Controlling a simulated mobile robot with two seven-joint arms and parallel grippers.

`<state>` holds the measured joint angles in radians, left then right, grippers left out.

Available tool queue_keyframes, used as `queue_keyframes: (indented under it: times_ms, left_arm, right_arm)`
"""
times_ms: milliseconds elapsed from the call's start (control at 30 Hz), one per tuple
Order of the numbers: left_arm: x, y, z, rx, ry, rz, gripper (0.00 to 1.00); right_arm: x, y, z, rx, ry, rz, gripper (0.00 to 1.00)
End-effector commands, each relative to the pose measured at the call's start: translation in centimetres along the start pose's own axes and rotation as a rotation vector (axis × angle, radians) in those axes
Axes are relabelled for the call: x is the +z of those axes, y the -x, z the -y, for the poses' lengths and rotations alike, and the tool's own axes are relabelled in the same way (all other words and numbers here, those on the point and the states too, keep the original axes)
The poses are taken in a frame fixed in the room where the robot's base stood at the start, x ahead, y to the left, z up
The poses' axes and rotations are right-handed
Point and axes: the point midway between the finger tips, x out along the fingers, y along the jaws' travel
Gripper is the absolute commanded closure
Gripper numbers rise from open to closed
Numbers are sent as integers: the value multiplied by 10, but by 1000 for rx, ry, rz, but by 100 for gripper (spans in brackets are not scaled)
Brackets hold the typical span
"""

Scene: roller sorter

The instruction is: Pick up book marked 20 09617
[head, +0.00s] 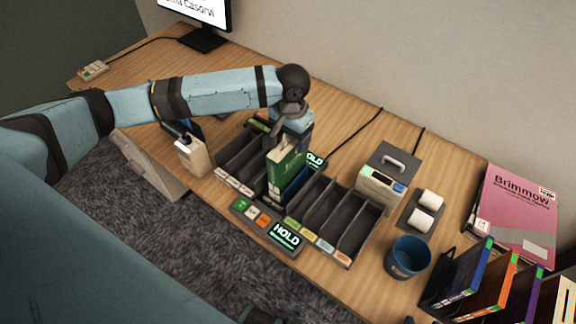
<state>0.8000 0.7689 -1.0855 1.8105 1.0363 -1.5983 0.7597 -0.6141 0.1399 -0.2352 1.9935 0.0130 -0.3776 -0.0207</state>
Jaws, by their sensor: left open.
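A green book (283,170) with a pale top edge stands upright in a dark slotted sorter (318,205). A dark blue book (297,184) stands close beside it. The number 20 09617 cannot be read on either book. My left gripper (284,140) is at the top of the green book, with its jaws open. The book and the wrist partly hide the fingers, so I cannot tell whether they touch it.
A button panel with a HOLD display (285,236) lies at the front edge. A label printer (380,187), paper rolls (425,209) and a blue bin (407,257) stand to the right. A pink Brimmow book (515,215) and upright binders (500,285) fill the far right.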

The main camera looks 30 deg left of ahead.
Motion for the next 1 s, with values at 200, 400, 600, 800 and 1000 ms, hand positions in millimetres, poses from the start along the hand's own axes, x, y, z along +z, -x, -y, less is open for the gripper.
queue_keyframes:
  times_ms: [200, 400, 600, 800, 1000]
  left_arm:
    - [0, -1, 0, 1, 0, 1, 30]
    - [0, -2, 0, 1, 0, 1, 30]
    - [0, -3, 0, 0, 0, 1, 30]
    - [0, -3, 0, 0, 0, 0, 48]
    - [0, -3, 0, 0, 0, 0, 94]
  right_arm:
    - [-4, 2, 0, 1, 0, -1, 46]
    - [-6, 4, 0, 1, 0, -1, 46]
    - [-6, 4, 0, 1, 0, -1, 46]
    - [-6, 4, 0, 1, 0, -1, 46]
    - [-6, 4, 0, 1, 0, -1, 46]
